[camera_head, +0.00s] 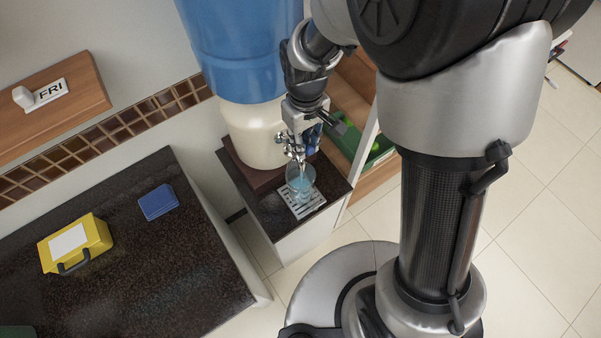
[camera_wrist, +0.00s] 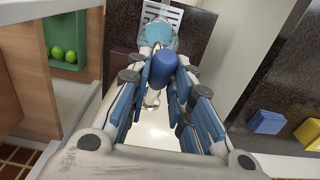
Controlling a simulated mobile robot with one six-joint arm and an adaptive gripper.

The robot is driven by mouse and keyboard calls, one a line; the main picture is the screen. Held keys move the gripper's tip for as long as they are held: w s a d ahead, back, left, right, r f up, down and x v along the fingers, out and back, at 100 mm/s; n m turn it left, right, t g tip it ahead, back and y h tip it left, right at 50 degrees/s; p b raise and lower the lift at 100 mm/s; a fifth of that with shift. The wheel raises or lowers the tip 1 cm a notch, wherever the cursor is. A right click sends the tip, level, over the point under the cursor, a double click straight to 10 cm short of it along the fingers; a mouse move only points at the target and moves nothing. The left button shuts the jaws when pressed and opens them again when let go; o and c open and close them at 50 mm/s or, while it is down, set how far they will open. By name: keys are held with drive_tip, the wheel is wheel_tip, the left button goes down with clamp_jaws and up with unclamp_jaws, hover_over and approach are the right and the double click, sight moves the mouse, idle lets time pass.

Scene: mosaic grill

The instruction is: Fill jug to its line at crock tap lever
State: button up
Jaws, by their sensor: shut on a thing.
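The crock (camera_head: 250,135) is cream, with a large blue water bottle (camera_head: 240,45) on top. Its metal tap (camera_head: 290,148) points over a clear jug (camera_head: 300,184), which stands on a slotted drip tray (camera_head: 309,208). The jug also shows in the wrist view (camera_wrist: 157,36) and holds pale blue water. I cannot make out its line or the exact level. A thin stream seems to run from the tap into the jug. My gripper (camera_head: 308,138) is at the tap, shut on the blue tap lever (camera_wrist: 163,70), seen between its fingers in the wrist view.
A dark counter (camera_head: 120,250) at the left holds a yellow box (camera_head: 75,243) and a blue block (camera_head: 157,202). A green bin (camera_head: 378,152) with green fruit sits on a wooden shelf right of the crock.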

drive_tip(key=shift+s+f, duration=0.1)
drive_tip(key=shift+f, duration=0.05)
idle(0.4)
drive_tip(key=shift+f+b, duration=1.25)
drive_tip(key=shift+f, duration=0.2)
drive_tip(key=shift+w+r, duration=0.1)
drive_tip(key=shift+w, duration=0.1)
idle(5.7)
